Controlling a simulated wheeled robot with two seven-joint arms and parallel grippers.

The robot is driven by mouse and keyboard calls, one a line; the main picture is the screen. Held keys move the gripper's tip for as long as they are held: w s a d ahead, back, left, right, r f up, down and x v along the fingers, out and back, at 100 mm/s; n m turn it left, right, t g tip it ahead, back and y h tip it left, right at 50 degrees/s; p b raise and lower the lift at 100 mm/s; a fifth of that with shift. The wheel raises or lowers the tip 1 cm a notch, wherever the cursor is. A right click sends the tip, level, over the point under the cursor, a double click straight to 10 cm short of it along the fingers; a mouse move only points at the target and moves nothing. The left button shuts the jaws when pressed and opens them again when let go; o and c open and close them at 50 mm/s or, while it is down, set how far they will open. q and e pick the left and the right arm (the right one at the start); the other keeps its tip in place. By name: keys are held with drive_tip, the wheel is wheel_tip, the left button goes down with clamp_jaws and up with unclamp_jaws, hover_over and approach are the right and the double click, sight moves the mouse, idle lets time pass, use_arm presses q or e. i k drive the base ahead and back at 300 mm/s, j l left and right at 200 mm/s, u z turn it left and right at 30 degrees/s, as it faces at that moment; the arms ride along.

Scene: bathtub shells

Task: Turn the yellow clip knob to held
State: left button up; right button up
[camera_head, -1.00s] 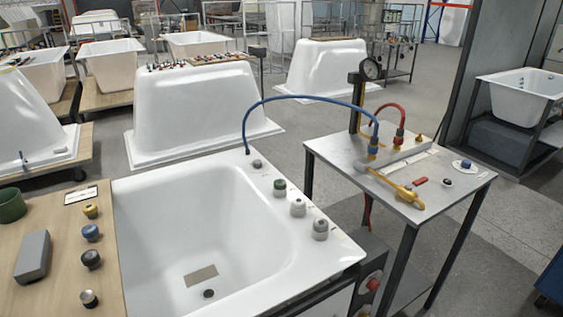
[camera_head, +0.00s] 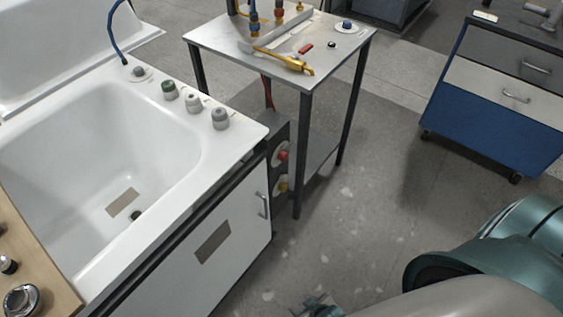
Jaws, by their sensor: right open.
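A small yellow knob (camera_head: 282,187) sits low on the dark side panel (camera_head: 275,138) at the end of the white tub cabinet. A red knob (camera_head: 283,155) is just above it on the same panel. The yellow knob is small here, and I cannot read its setting or any label. My right gripper (camera_head: 318,304) is at the bottom edge, partly cut off, open, well below and apart from the knob. My right arm (camera_head: 480,270) comes in from the lower right. My left gripper is not in view.
The white tub (camera_head: 100,150) has several rim knobs. A metal cart (camera_head: 325,38) behind the panel carries hoses and a yellow tool (camera_head: 283,60). A blue drawer cabinet (camera_head: 500,95) stands at the right. The grey floor between is clear.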

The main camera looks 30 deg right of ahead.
sight(283, 188)
drive_tip(key=z, duration=0.8)
drive_tip(key=i+l, duration=0.1)
drive_tip(key=l, duration=0.4)
drive_tip(key=i+l, duration=0.1)
drive_tip(key=l, duration=0.4)
drive_tip(key=i+l, duration=0.1)
drive_tip(key=l, duration=0.9)
drive_tip(key=i+u, duration=0.05)
drive_tip(key=i, duration=0.05)
